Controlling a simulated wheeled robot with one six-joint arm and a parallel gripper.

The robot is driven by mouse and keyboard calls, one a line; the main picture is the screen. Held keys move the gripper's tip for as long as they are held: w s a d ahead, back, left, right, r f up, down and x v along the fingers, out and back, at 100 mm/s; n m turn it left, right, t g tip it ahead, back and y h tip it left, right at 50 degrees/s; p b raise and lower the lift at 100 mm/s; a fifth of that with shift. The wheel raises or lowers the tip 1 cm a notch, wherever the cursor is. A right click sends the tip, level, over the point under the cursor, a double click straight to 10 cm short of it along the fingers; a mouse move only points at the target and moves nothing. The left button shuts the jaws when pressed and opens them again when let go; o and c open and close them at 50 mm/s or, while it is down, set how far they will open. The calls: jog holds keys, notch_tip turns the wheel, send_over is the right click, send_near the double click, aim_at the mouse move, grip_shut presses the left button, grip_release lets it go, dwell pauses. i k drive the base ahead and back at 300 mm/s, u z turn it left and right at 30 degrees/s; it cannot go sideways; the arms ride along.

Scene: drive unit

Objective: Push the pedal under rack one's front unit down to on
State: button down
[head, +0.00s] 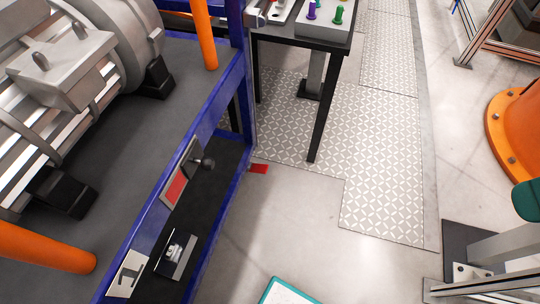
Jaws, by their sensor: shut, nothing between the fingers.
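The blue-framed rack (212,128) fills the left side of the head view and carries a large grey motor-like unit (75,60) on its dark deck. Low in the rack's open front is a small metal part on a dark plate (176,254), which looks like the pedal. I cannot tell whether it is up or down. Above it on the frame is a red and grey panel (177,188) with a black knob or lever (205,163). A pale plate with a dark slot (128,275) sits nearer on the frame. My gripper is not in view.
A dark table (305,38) with coloured knobs stands behind the rack. A red piece (258,168) lies on the floor by the rack's corner. A teal-edged panel (295,292) is at the bottom. An orange base (515,135) and a grey post (500,243) stand right. The middle floor is clear.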

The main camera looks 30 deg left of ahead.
aim_at(261, 168)
jog(key=u, duration=0.35)
jog(key=i, duration=0.85)
jog(key=u, duration=0.95)
jog(key=i, duration=0.4)
jog(key=u, duration=0.3)
